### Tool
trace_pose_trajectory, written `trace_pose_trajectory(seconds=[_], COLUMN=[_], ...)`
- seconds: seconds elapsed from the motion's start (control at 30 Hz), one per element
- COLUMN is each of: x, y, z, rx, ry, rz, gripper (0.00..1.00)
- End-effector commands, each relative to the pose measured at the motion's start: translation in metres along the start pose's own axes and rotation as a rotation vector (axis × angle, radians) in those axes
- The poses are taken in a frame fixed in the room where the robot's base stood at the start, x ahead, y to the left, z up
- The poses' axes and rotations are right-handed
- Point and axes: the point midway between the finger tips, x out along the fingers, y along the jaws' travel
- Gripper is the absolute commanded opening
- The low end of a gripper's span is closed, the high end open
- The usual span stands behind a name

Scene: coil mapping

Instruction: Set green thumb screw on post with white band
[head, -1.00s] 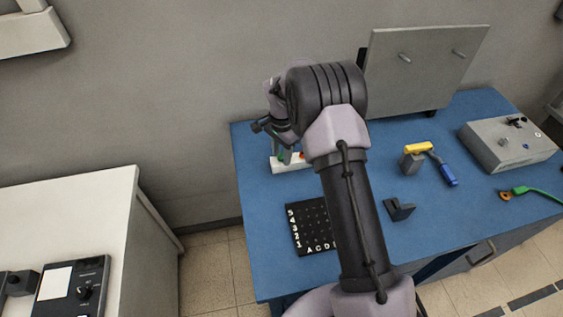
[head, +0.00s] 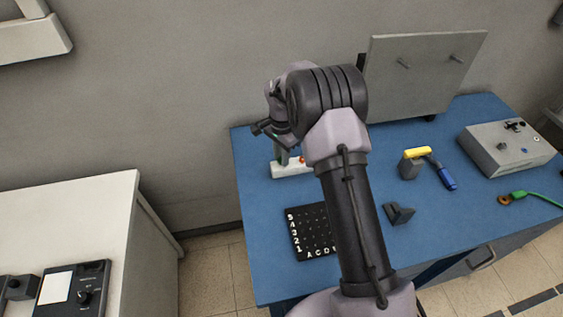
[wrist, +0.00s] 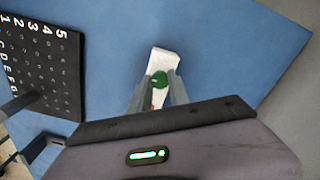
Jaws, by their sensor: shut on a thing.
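The green thumb screw (wrist: 158,79) shows in the wrist view as a round green head between the tips of my gripper (wrist: 159,84). My gripper is shut on it, above a white block (wrist: 165,60). In the head view the white block (head: 288,170) stands at the left back of the blue table, with my gripper (head: 282,157) just over it. A small red-orange part (head: 302,160) shows on the block. I cannot make out a post with a white band; my fingers and arm cover part of the block. Whether the screw touches anything below is unclear.
A black lettered grid board (head: 300,236) lies in front of the block. A dark bracket (head: 399,214), a yellow-topped grey block (head: 411,166), a blue-handled tool (head: 446,178) and a grey box (head: 505,150) are to the right. A grey panel (head: 425,75) stands behind.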

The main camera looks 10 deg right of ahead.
Motion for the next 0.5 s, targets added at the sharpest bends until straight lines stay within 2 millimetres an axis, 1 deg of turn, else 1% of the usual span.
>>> trace_pose_trajectory(seconds=[0.5], x=[-0.019], y=[0.000], z=[0.000], rx=[0.000], ry=[-0.001], rz=[0.001], gripper=[0.00])
